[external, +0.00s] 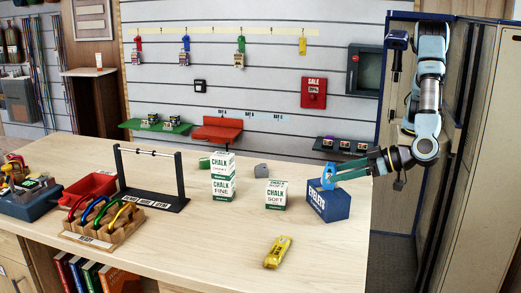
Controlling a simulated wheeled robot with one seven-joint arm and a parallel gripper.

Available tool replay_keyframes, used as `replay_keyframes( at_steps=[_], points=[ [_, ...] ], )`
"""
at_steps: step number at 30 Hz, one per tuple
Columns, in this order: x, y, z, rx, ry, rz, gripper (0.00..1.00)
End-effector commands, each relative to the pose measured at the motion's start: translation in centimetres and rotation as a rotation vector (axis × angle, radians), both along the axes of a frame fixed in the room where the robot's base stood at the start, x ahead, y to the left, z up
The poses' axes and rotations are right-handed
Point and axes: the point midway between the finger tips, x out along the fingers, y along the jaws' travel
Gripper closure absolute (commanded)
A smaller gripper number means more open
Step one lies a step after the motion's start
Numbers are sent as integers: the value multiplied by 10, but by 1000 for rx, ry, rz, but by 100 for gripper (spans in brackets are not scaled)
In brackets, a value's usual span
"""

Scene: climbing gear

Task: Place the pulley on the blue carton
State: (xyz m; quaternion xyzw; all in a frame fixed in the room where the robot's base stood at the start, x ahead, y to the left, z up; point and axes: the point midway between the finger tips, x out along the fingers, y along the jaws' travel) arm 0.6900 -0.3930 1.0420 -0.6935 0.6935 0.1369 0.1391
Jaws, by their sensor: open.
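The blue carton (328,204), with white lettering on its side, stands near the right end of the bench. A small bright blue rounded piece (327,177), which looks like the pulley, is upright at the carton's top left. It appears to rest on the carton top, but the contact is too small to be sure. My gripper (336,175) reaches in from the right, just above the carton and right at the blue piece. Its jaws are open. The fingertips partly overlap the blue piece, so the gap between them is hard to see.
White and green chalk boxes (276,195) stand left of the carton, two of them stacked (222,177). A yellow device (278,252) lies in front. A black rack (150,180), a carabiner tray (103,223) and a red bin (90,188) are further left. The front right bench top is clear.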

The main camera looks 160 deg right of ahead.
Motion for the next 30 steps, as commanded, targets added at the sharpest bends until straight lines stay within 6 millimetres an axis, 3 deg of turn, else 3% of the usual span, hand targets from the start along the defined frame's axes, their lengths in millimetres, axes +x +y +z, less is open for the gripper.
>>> replay_keyframes(
  at_steps=[9,18,23,27,30],
  points=[
    [1,60,23,0,-2,2,32],
    [8,78,37,-2,-32,61,32],
    [45,85,52,20,-145,366,32],
    [63,128,52,133,-171,750,32],
    [46,169,36,264,-98,992,32]
  ],
)
